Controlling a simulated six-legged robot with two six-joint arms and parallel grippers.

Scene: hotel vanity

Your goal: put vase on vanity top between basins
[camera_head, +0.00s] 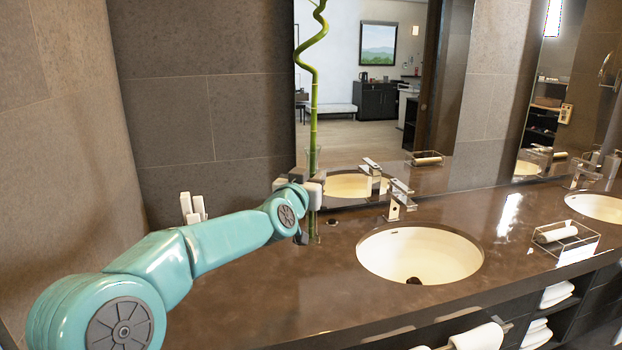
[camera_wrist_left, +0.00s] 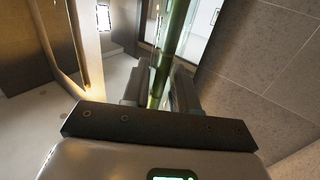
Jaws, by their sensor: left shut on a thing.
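The vase (camera_head: 313,226) is a slim clear glass holding a tall curly green bamboo stalk (camera_head: 314,105). My left gripper (camera_head: 314,189) is shut around it, left of the near basin (camera_head: 420,255) and close to the mirror. The vase is upright; whether its base touches the vanity top (camera_head: 330,280) I cannot tell. In the left wrist view, the green stalk (camera_wrist_left: 174,40) rises between the fingers of my left gripper (camera_wrist_left: 158,90). The far basin (camera_head: 602,207) is at the right edge. The right gripper is not in view.
A chrome faucet (camera_head: 400,200) stands behind the near basin. White objects (camera_head: 193,208) stand behind my left arm. Mirrors line the back wall.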

